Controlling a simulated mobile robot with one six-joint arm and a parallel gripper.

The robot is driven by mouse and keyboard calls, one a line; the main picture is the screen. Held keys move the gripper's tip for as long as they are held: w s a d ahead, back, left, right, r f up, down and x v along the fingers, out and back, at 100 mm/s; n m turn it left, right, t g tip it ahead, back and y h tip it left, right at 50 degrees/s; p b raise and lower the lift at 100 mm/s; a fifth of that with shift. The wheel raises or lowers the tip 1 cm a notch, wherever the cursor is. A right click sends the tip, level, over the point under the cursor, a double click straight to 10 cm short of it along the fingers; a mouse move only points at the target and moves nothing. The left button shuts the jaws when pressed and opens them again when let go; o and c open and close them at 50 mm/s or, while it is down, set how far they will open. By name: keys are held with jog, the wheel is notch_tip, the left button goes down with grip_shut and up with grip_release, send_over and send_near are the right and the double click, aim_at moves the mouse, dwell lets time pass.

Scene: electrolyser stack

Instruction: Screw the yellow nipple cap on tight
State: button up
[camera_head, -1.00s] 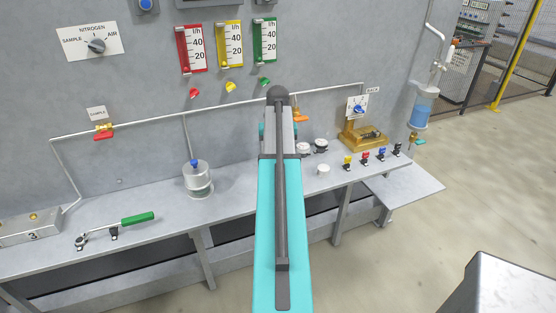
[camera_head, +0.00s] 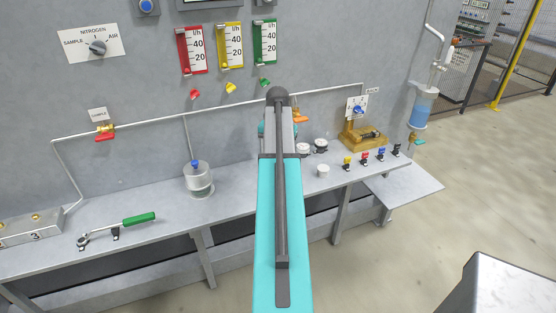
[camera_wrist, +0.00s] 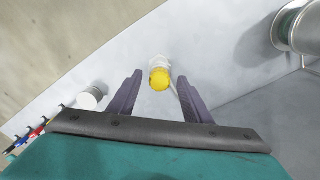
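The yellow cap (camera_wrist: 159,79) shows in the wrist view, at the end of a pale, whitish body, over the grey bench. My gripper (camera_wrist: 159,80) is open, with one dark finger to the left of the cap and one to the right. There is a gap on each side, and neither finger touches the cap. I cannot tell how far the cap is screwed on. In the head view my own arm hides the gripper and this cap.
A white cylinder (camera_wrist: 92,97) stands left of my gripper; a metal vessel (camera_wrist: 300,27) is at upper right. In the head view, a green-handled ratchet (camera_head: 118,230) lies on the bench (camera_head: 150,205). Small coloured fittings (camera_head: 366,159) line the right end, near a brass block (camera_head: 352,139).

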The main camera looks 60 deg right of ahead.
notch_tip(320, 180, up, 9)
jog(key=p, duration=0.5)
jog(key=shift+f, duration=0.2)
jog(key=shift+r, duration=2.6)
